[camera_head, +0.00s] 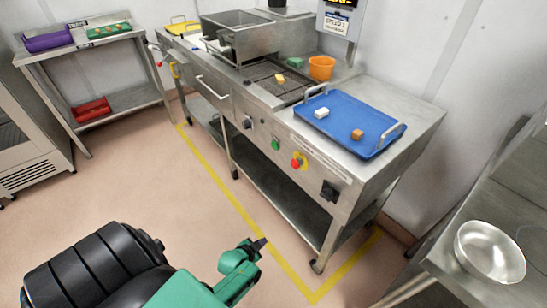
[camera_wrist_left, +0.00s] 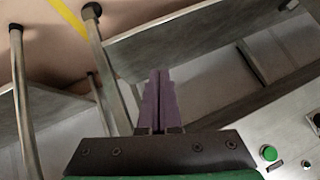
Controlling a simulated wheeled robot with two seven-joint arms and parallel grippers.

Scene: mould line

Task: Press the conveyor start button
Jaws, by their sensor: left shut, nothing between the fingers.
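The green button (camera_head: 275,144) is on the front panel of the steel conveyor bench (camera_head: 330,178), left of a red button (camera_head: 296,161) on a yellow surround. The green button also shows in the left wrist view (camera_wrist_left: 269,153), at the lower right. My left gripper (camera_head: 262,242) is in front of the bench, apart from the panel and nearer to me than the buttons. In the left wrist view its purple fingers (camera_wrist_left: 158,88) are together with nothing between them. No label can be read at the green button. My right gripper is not in view.
A black switch (camera_head: 330,191) is right of the red button. A blue tray (camera_head: 347,122) with two small blocks and an orange bucket (camera_head: 321,67) stand on the bench. A metal bowl (camera_head: 489,251) is on a table at right. The floor before the bench is clear.

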